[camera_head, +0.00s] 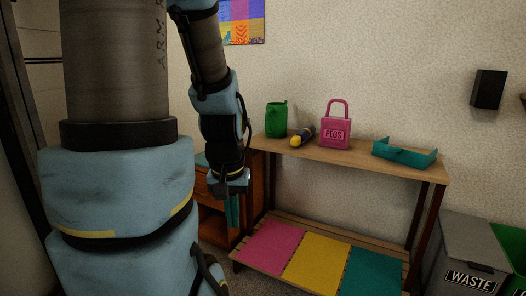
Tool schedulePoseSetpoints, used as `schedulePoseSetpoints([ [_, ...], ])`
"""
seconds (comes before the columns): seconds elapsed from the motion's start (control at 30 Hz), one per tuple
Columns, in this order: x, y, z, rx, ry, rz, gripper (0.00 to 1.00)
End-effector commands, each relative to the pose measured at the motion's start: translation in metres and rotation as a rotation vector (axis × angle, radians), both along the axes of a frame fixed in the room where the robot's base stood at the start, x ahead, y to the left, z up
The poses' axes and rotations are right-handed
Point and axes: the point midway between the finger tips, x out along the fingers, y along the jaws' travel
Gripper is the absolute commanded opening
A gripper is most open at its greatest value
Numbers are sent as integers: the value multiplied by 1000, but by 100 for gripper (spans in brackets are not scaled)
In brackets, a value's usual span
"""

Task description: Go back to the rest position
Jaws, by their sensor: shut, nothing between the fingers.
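My gripper (232,212) hangs downward at the end of my arm, left of the shelf unit. It looks shut and empty, with its narrow fingers together in front of the brown wooden cabinet. The gripper is apart from the things on the shelf. My large blue and grey arm links fill the left of the view.
The wooden shelf (367,165) bears a green container (276,120), a yellow-tipped dark cylinder (303,136), a pink PEGS bag (336,133) and a teal tray (405,154). Pink (270,247), yellow (317,262) and teal (371,275) mats lie below. A WASTE bin (465,240) stands right.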

Motion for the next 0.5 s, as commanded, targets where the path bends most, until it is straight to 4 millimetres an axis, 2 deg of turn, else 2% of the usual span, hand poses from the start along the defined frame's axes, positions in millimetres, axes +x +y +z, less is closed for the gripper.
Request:
schedulePoseSetpoints([
  [0.03,0,0,21,0,0,0,0],
  [0.17,0,0,58,0,0,0,0],
  [0.5,1,0,165,0,0,1,0],
])
